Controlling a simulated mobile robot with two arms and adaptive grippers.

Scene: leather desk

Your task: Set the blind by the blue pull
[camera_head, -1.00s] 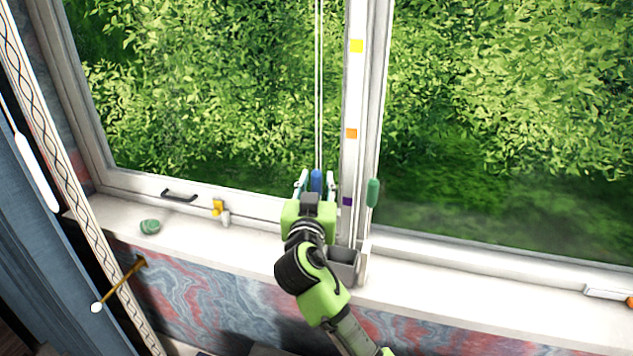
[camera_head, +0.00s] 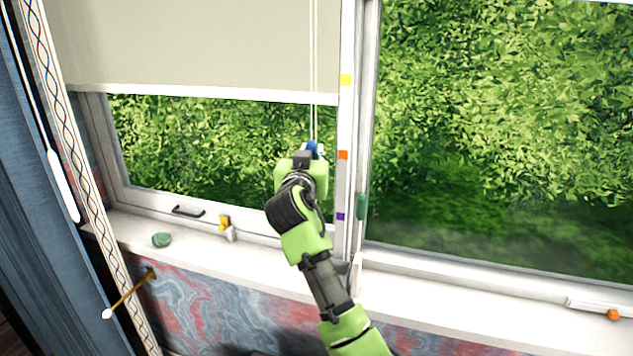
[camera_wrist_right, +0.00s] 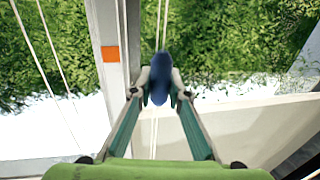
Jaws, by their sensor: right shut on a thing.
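A purple mark (camera_head: 340,216) is lower on the post. My left gripper is not in view.
On the sill (camera_head: 470,290) are a green stone-like item (camera_head: 161,240) and a small yellow-and-white item (camera_head: 226,228). A window handle (camera_head: 188,211) is at left. A curtain (camera_head: 40,190) hangs at far left.

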